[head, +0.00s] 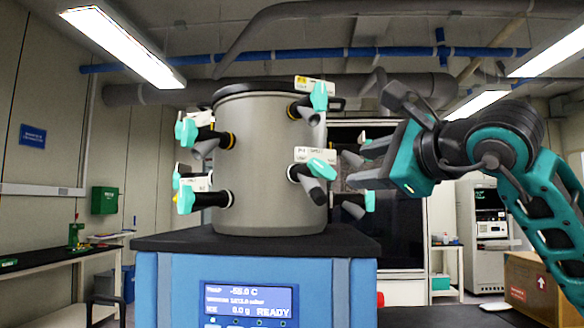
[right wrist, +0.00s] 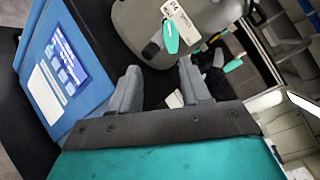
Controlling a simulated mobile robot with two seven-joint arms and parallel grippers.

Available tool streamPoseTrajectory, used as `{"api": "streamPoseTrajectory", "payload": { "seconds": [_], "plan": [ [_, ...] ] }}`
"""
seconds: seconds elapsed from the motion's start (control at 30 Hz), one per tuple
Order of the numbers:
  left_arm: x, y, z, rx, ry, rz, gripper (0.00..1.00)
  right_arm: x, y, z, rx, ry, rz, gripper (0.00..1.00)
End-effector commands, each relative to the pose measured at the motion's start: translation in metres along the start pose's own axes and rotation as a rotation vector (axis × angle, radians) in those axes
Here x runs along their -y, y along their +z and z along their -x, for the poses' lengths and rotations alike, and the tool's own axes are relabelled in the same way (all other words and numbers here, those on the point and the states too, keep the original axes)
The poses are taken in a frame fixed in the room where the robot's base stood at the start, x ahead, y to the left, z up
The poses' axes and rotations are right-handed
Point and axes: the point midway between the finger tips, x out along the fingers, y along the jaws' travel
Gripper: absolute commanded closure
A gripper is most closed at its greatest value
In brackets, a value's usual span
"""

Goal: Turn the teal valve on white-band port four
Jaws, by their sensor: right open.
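The grey drum (head: 262,190) of the freeze dryer carries several black ports with teal valves. The front-right lower port has a teal valve (head: 320,167), angled across it, and a white tag (head: 314,154) above. In the right wrist view a teal valve (right wrist: 171,38) hangs beside a white tag (right wrist: 180,22) that seems to read P4. Its band colour is hard to tell. My right gripper (head: 360,164) is open and empty, to the right of that valve and apart from it. Its two fingers (right wrist: 160,70) also show in the right wrist view. My left gripper is not in view.
Other teal valves stick out nearby: an upper front one (head: 319,97), a lower right one (head: 369,201) and a lower left one (head: 185,199). The blue cabinet (head: 170,290) with its display (head: 250,300) stands below. A cardboard box (head: 535,285) sits at the right.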

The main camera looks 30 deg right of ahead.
Motion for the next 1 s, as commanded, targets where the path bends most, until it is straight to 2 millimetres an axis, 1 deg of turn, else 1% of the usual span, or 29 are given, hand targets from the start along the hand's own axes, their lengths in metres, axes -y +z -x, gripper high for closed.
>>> {"api": "streamPoseTrajectory", "payload": {
  "seconds": [0.03,0.13,0.27,0.37,0.7,0.8,0.9,1.0],
  "plan": [
    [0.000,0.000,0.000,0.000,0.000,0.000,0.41,0.008,-0.002,0.005,-0.016,-0.026,0.008,0.53],
    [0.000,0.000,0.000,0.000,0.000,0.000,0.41,0.015,-0.005,0.009,-0.033,-0.050,0.015,0.53],
    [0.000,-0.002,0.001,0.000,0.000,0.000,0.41,0.018,-0.006,0.002,-0.038,-0.053,0.015,0.53],
    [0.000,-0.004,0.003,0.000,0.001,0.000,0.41,0.018,-0.006,-0.013,-0.038,-0.051,0.015,0.53],
    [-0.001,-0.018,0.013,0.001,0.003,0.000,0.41,0.022,-0.007,-0.083,-0.036,-0.049,0.014,0.53],
    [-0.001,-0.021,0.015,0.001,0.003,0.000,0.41,0.023,-0.008,-0.099,-0.036,-0.050,0.013,0.53],
    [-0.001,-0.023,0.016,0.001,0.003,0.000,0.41,0.023,-0.008,-0.110,-0.035,-0.050,0.014,0.53],
    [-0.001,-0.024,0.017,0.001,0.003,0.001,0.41,0.023,-0.009,-0.116,-0.036,-0.051,0.014,0.53]
  ]
}}
